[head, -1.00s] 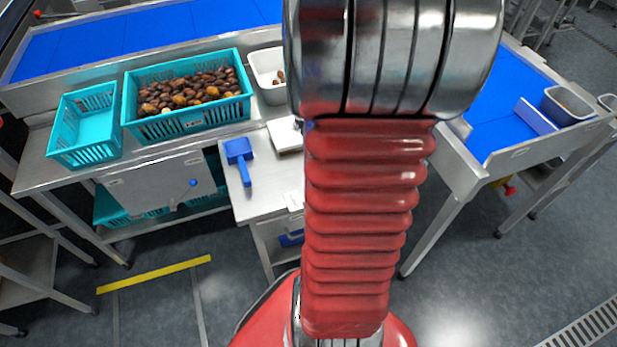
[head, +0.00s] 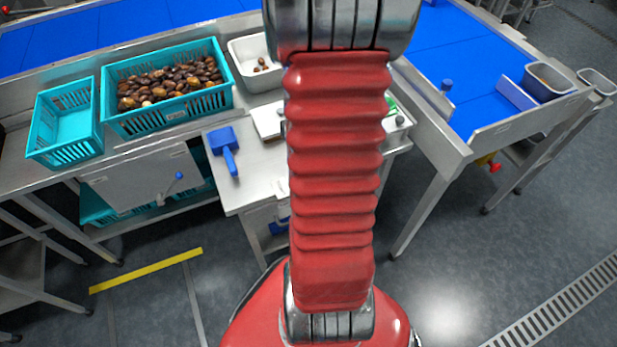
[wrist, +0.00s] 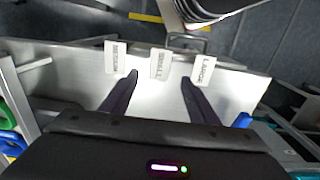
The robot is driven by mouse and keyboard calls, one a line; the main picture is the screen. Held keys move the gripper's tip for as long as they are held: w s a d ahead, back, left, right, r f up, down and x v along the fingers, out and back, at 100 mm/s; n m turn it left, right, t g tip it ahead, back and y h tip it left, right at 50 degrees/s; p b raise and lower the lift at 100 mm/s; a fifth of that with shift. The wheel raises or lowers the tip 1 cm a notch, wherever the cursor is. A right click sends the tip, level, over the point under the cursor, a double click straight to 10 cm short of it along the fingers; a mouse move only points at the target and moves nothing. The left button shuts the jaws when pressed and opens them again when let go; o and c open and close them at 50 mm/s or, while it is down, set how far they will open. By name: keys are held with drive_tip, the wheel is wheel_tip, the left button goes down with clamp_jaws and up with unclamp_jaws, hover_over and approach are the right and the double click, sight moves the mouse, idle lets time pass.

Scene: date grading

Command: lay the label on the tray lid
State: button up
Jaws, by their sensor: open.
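Three white labels with dark print lie in a row near the edge of a steel table in the wrist view: a left one (wrist: 117,57), a middle one (wrist: 160,64) and a right one (wrist: 199,70). The middle print looks like SMALL and the right one like LARGE. My gripper (wrist: 160,77) is open, its two dark fingers apart and nothing held between them. The middle label lies just beyond the gap between the fingertips. My gripper is hidden in the head view. I cannot make out the tray lid with certainty; a flat white item (head: 267,122) is partly behind my arm.
A blue scoop (head: 224,146) lies on the steel table (head: 248,190). Behind are a teal crate of dates (head: 168,119), an empty teal crate (head: 64,154) and a white tub (head: 246,75). A blue belt (head: 440,50) runs at right.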

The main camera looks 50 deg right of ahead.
drive_tip(key=shift+f, duration=0.25)
drive_tip(key=f, duration=0.3)
drive_tip(key=shift+s+a+f, duration=0.15)
drive_tip(key=shift+s+f, duration=0.05)
drive_tip(key=shift+f, duration=0.85)
drive_tip(key=shift+c, duration=0.2)
drive_tip(key=c, duration=1.2)
drive_tip(key=shift+o, duration=0.2)
drive_tip(key=shift+r, duration=0.1)
wheel_tip(320, 180, up, 10)
idle(0.3)
